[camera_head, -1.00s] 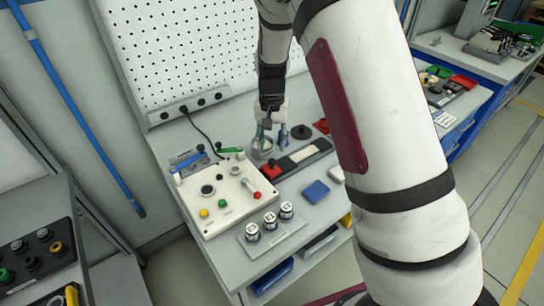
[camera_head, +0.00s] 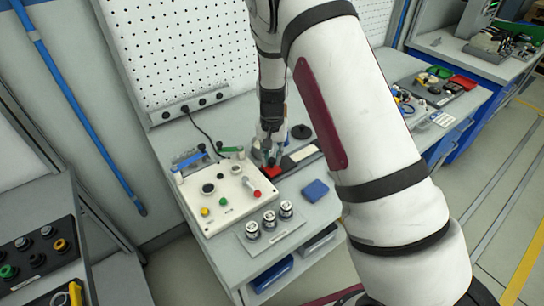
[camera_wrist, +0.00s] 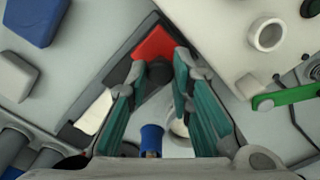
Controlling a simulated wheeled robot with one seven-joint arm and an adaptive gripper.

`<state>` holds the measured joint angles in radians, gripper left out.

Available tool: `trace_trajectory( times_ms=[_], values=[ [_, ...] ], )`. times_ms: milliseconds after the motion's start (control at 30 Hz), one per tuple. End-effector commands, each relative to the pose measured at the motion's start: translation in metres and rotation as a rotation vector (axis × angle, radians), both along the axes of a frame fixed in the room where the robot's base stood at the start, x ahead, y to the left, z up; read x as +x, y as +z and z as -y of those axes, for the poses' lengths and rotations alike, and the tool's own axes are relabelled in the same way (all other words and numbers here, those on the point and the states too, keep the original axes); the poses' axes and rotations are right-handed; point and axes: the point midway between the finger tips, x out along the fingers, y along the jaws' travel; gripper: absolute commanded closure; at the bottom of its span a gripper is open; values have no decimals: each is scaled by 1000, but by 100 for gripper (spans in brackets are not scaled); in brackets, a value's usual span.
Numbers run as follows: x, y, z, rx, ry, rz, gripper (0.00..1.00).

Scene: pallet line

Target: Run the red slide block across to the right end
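The red slide block (camera_head: 270,173) sits at the left end of its dark slide rail (camera_head: 312,160) on the bench, partly hidden by my gripper (camera_head: 269,156) in the head view. The wrist view shows the red slide block (camera_wrist: 156,44) with a round black knob (camera_wrist: 158,73) on it. My gripper (camera_wrist: 160,66) is over the block, its teal fingers apart on either side of the knob. Gaps show between the knob and both fingers. The rail (camera_wrist: 75,134) runs away toward lower left in the wrist view, with a pale strip along it.
A white control panel (camera_head: 228,208) with buttons and levers stands just left of the rail. A blue box (camera_head: 315,191) lies in front of it. A round metal cup (camera_wrist: 179,128) is close behind the fingers in the wrist view. Several small jars stand on a plate (camera_head: 285,234) in front.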

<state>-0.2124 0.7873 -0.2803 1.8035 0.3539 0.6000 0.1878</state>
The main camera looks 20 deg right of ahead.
Motion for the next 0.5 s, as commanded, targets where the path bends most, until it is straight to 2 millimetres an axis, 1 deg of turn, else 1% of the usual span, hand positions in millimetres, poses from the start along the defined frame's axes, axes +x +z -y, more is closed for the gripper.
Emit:
trace_trajectory(
  times_ms=[167, 267, 367, 467, 500],
  values=[
    [0, 0, 0, 0, 1, 0, 100],
    [2, 0, 3, 0, 0, 0, 100],
    [6, -1, 14, 0, -1, 1, 100],
    [13, -1, 32, 0, -5, 3, 100],
    [16, -2, 41, 0, -5, 3, 100]
  ],
)
